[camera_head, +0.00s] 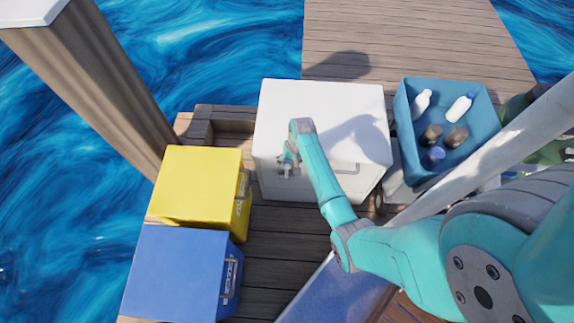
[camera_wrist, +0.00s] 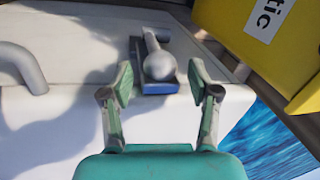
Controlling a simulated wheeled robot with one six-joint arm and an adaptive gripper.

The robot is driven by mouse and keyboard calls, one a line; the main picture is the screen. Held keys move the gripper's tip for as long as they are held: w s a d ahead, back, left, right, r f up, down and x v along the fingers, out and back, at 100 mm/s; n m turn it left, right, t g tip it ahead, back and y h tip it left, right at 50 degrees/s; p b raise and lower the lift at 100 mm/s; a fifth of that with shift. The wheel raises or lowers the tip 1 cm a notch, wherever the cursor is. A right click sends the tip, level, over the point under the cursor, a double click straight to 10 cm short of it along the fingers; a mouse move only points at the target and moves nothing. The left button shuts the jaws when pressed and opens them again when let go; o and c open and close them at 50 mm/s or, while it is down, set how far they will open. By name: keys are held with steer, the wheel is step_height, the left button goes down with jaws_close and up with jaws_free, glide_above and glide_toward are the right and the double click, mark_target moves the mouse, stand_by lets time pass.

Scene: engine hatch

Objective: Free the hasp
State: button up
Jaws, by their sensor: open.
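The hasp (camera_wrist: 158,66) shows in the wrist view as a grey, round-ended lever on a small blue base, fixed to the white engine hatch (camera_wrist: 75,45). My gripper (camera_wrist: 161,78) is open, with one green-padded finger on each side of the hasp's round end. I cannot tell whether either finger touches it; a gap shows on both sides. In the head view the hatch is a white box (camera_head: 290,100) in the middle, and my gripper (camera_head: 288,162) is at its near left part. The hasp is too small and covered to make out there.
A grey bar handle (camera_head: 347,170) is on the hatch, right of my gripper. A yellow box (camera_head: 195,180) and a blue box (camera_head: 175,265) stand at left. A blue crate (camera_head: 408,112) of bottles stands at right. Water lies beyond the wooden deck (camera_head: 270,250).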

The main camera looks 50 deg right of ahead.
steer(key=shift+w+a+f, duration=0.1)
steer(key=shift+f, duration=0.5)
steer(key=shift+w+a+f, duration=0.1)
steer(key=shift+f, duration=0.5)
jaws_close()
